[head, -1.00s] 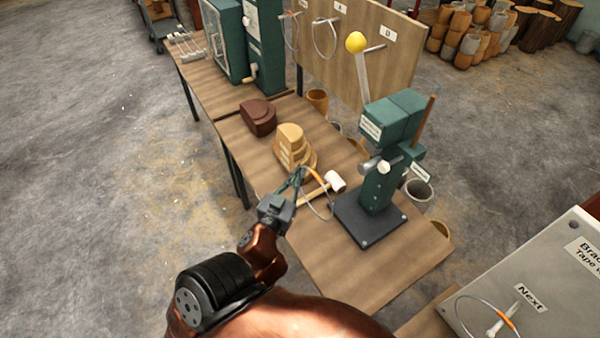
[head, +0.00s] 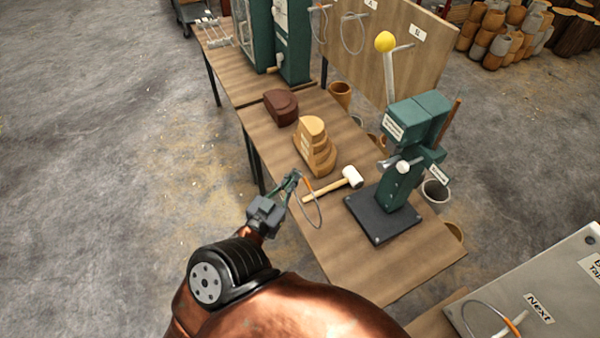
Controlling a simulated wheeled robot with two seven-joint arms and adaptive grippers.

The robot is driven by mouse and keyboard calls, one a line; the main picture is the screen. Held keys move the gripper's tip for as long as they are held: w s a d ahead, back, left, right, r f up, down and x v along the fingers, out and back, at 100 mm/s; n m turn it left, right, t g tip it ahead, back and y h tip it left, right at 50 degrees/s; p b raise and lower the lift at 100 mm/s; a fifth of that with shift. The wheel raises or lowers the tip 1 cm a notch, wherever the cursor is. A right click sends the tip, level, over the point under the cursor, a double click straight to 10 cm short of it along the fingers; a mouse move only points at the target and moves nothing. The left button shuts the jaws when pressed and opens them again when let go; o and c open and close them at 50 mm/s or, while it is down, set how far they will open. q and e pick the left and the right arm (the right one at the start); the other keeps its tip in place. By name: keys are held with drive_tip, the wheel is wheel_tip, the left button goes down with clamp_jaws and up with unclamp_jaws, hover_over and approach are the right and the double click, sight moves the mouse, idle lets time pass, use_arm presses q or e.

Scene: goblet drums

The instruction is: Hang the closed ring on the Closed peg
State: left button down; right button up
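My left gripper (head: 291,182) is above the left edge of the wooden bench. It appears shut on a thin grey ring (head: 320,212) with an orange section (head: 308,185). The ring hangs tilted from the fingers, left of the mallet; whether its loop is fully closed is too small to tell. A board (head: 385,65) behind the bench carries pegs with small labels. Wire rings hang there, one (head: 352,35) under the "A" label; a bare peg (head: 403,47) is under another label. I cannot read a "Closed" label anywhere. My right gripper is not in view.
A green bench machine (head: 408,120) with a yellow-knobbed lever (head: 385,42) stands right of the ring. A mallet (head: 335,185), stepped wooden blocks (head: 315,150) and a brown block (head: 281,106) lie on the bench. A grey panel labelled "Next" (head: 540,308) is at lower right.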

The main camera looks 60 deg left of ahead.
use_arm(q)
drive_tip(key=s+r+p, duration=0.6)
drive_tip(key=s+p, duration=0.1)
drive_tip(key=s, duration=0.2)
drive_tip(key=shift+a, duration=0.35)
idle(0.3)
drive_tip(key=shift+s, duration=0.1)
